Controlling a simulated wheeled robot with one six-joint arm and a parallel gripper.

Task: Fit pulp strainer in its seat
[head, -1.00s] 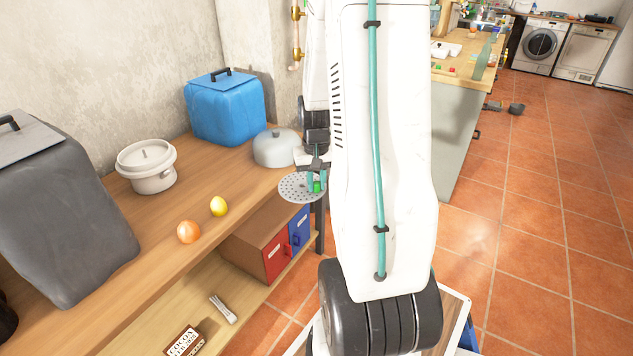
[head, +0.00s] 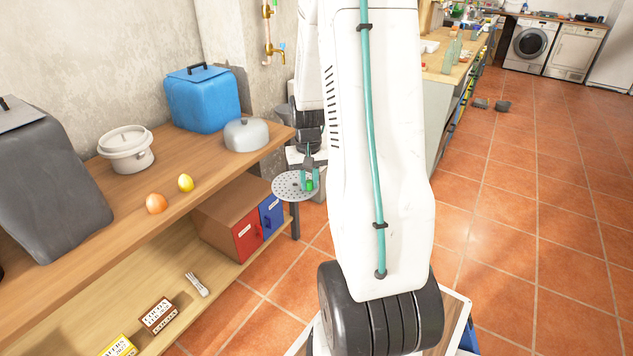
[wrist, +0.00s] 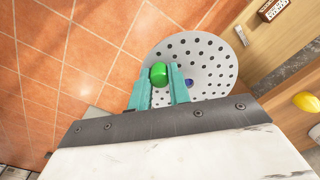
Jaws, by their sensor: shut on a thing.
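The pulp strainer looks to be the round, pale grey disc with many holes (head: 292,186), with a green knob on it. It hangs in the air just off the right end of the wooden shelf unit. My gripper (head: 309,180) has teal fingers and is shut on the green knob. In the wrist view the strainer (wrist: 208,62) spreads out beyond the fingers of my gripper (wrist: 159,82), with the knob between them and a small blue spot beside it. I cannot pick out the strainer's seat in either view.
The shelf top (head: 160,190) holds a grey bin (head: 45,185), white lidded pot (head: 127,150), blue box (head: 203,100), grey dome (head: 246,135), orange onion-like item (head: 156,203) and lemon (head: 185,183). Red and blue drawers (head: 248,238) sit below. Tiled floor at right is mostly clear.

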